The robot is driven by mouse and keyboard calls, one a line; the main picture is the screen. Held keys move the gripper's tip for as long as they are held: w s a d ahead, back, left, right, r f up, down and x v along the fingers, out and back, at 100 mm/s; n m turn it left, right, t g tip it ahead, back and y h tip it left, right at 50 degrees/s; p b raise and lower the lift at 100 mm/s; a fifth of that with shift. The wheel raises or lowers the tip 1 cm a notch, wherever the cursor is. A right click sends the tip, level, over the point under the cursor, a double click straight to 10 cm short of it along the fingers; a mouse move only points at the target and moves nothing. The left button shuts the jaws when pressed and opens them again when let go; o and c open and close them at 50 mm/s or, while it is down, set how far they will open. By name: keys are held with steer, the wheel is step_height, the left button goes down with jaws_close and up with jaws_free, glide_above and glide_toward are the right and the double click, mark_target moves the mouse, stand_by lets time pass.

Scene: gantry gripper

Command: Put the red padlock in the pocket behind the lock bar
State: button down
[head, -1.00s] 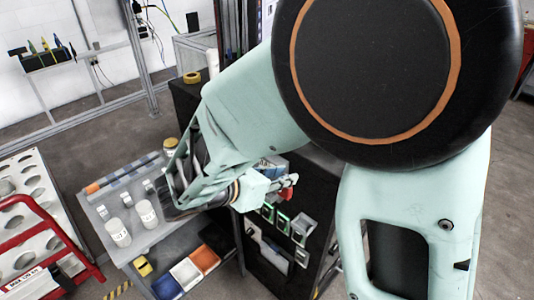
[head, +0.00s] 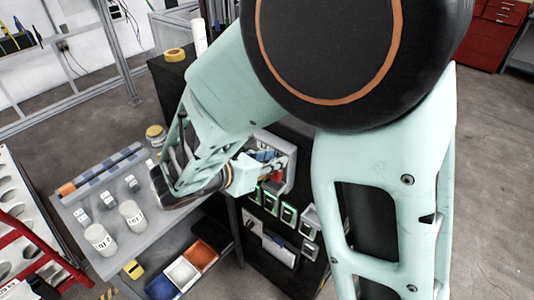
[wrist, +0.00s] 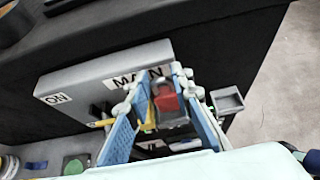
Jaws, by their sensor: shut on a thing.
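The red padlock (wrist: 167,98) is between the two blue-padded fingers of my gripper (wrist: 164,84) in the wrist view. My gripper is shut on it. In the head view a bit of the padlock (head: 276,175) shows red at the tip of my gripper (head: 268,169). They are in front of a grey box (wrist: 80,82) labelled ON and MAIN, which also shows in the head view (head: 290,165). A yellow strip (wrist: 151,112) shows beside the left finger. The lock bar and its pocket cannot be made out clearly; the fingers and padlock cover that part of the box.
Several green-edged holders (head: 288,214) are on the black cabinet front below the box. A grey bench (head: 160,222) at the left bears white bottles (head: 132,215). Coloured bins (head: 184,273) sit beneath it. The floor at the right is open.

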steer(key=shift+w+f+b, duration=0.1)
steer(key=shift+f+b, duration=0.3)
steer(key=shift+f, duration=0.05)
steer(key=f+b, duration=0.2)
steer(key=shift+w+a+f, duration=0.15)
steer(key=shift+w+f, duration=0.15)
steer(key=shift+s+f, duration=0.1)
steer(key=shift+f, duration=0.1)
steer(key=shift+f+b, duration=0.15)
steer(key=shift+b, duration=0.2)
steer(key=c, duration=1.7)
jaws_free()
